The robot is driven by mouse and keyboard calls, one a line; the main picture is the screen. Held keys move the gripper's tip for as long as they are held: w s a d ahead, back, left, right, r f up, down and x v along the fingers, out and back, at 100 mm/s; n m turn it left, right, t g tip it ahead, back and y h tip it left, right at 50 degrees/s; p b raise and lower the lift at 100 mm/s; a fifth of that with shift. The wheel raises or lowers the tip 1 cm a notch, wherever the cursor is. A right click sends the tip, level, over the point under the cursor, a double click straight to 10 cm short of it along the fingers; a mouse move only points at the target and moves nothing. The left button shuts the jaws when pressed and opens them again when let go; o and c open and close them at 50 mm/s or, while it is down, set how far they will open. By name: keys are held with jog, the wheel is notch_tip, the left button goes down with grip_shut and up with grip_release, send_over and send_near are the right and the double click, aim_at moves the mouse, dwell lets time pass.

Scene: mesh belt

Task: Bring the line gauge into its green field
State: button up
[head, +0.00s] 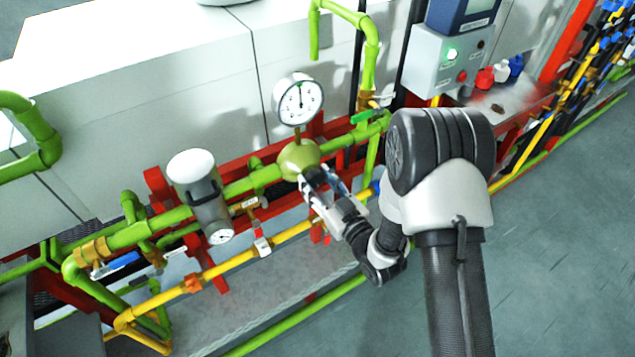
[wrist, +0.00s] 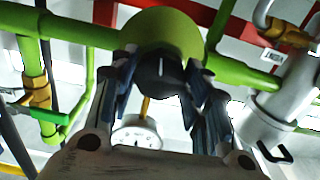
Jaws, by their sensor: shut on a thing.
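The line gauge (head: 298,99) is a round white dial above a green rounded valve body (head: 299,158). In the head view its dark needle points about straight up; the coloured field on the dial is too small to make out. The dial also shows in the wrist view (wrist: 137,134), below the knob and small. A black knob (wrist: 160,72) with a pale mark sits on the front of the valve body. My gripper (head: 311,183) is at this knob, its fingers shut around it from both sides. In the head view the fingers hide most of the knob.
A grey-white filter housing (head: 198,192) with a small dial (head: 221,237) stands left of the valve body. A yellow pipe (head: 215,277) runs in front, below my gripper. A grey box with lamps (head: 445,62) is at upper right. Open floor (head: 560,220) lies at right.

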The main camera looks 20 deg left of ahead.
jog(key=shift+f+b, duration=0.1)
jog(key=shift+b, duration=0.3)
jog(key=o, duration=1.1)
jog(key=shift+c, duration=0.2)
jog(key=v, duration=1.2)
